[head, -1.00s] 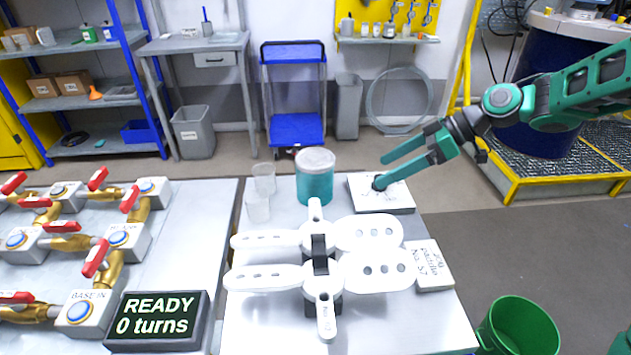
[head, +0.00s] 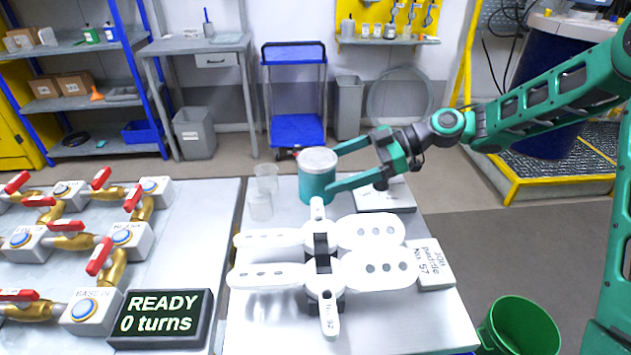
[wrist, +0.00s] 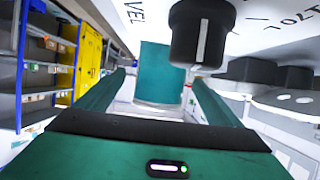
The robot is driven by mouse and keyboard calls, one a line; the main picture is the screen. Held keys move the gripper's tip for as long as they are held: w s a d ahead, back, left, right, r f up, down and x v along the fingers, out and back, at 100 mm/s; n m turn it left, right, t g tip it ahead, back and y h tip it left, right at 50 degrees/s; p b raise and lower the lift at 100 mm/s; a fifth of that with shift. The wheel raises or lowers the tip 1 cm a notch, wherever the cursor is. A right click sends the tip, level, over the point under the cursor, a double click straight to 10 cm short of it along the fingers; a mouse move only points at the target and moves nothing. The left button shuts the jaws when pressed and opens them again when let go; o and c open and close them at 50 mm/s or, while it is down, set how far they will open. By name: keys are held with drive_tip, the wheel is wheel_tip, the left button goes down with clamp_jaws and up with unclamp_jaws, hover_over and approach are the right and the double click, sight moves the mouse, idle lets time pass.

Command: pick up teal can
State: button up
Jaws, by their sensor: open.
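The teal can (head: 317,183), with a pale grey lid, stands upright at the back of the light table. My gripper (head: 333,167) is open, its two green fingers reaching left toward the can. In the head view the fingertips overlap the can's right edge; I cannot tell whether they touch it. In the wrist view the can (wrist: 163,72) lies ahead between the two fingers (wrist: 160,95), appearing upside down, and part of it is hidden by a black knob.
White paddle agitators (head: 320,262) stand just in front of the can. Clear cups (head: 262,190) stand to its left. A grey box with a knob (head: 392,196) lies under my gripper. A white labelled block (head: 430,264) and a green bucket (head: 518,328) are at the right.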

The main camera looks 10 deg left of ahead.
sight(324, 159)
drive_tip(key=x, duration=0.5)
drive_tip(key=c, duration=1.5)
drive_tip(key=shift+o, duration=0.2)
drive_tip(key=shift+r, duration=0.2)
drive_tip(key=shift+r, duration=1.8)
drive_tip(key=s+a+r, duration=0.6)
drive_tip(key=s+r, duration=0.1)
drive_tip(key=s, duration=0.2)
drive_tip(key=shift+s+a, duration=0.15)
drive_tip(key=shift+s, duration=0.2)
